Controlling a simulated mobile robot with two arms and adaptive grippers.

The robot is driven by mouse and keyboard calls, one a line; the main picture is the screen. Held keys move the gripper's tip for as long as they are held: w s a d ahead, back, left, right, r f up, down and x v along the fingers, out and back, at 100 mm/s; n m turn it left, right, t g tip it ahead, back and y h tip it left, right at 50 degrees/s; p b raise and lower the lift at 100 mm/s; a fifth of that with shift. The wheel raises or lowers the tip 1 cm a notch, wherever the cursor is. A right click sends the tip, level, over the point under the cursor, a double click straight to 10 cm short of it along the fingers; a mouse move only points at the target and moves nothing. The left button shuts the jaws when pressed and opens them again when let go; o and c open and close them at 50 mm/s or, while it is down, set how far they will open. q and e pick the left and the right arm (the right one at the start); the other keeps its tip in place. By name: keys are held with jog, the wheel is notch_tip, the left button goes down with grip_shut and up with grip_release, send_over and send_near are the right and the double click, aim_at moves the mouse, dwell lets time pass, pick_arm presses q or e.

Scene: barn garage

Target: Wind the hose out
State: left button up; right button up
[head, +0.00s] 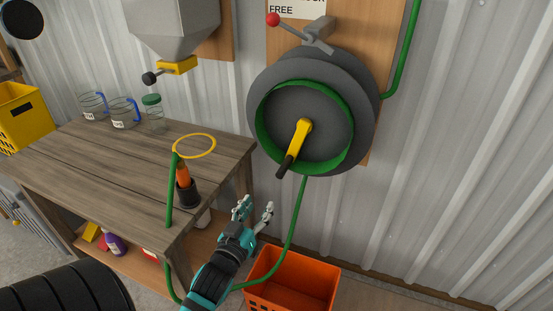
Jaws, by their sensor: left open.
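The grey hose reel (349,88) is mounted on a wooden board on the wall. A yellow crank (301,133) with a dark handle is on its front, pointing down and left. Green hose (259,123) is wound inside the reel. The hose hangs down from the reel, passes behind my left gripper and runs to the table, where its end stands up by a dark nozzle holder. My left gripper (257,208) is open and empty, below the crank and apart from it. A grey lever with a red knob (273,20) sits above the reel, beside a sign reading FREE. My right gripper is out of view.
A wooden table (90,165) stands at the left with measuring jugs (123,113), a jar (153,113) and a yellow ring (194,146). An orange crate (300,285) is on the floor below the reel. A black tyre (65,290) is at the lower left. A grey hopper (175,30) hangs above the table.

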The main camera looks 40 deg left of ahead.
pick_arm(q)
jog(key=m, duration=0.4)
send_near(285, 167)
jog(key=shift+t+h, duration=0.3)
jog(key=x, duration=0.3)
jog(key=f+x, duration=0.1)
jog(key=x, duration=0.2)
jog(key=p+x, duration=0.1)
jog(key=x, duration=0.3)
jog(key=shift+s+a+f, duration=0.15)
jog(key=shift+a+f, duration=0.2)
jog(key=shift+a, duration=0.05)
jog(key=shift+w+a, duration=0.15)
jog(key=shift+w, duration=0.45)
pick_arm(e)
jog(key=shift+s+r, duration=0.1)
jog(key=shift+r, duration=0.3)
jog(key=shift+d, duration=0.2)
pick_arm(q)
jog(key=shift+c, duration=0.6)
grip_shut()
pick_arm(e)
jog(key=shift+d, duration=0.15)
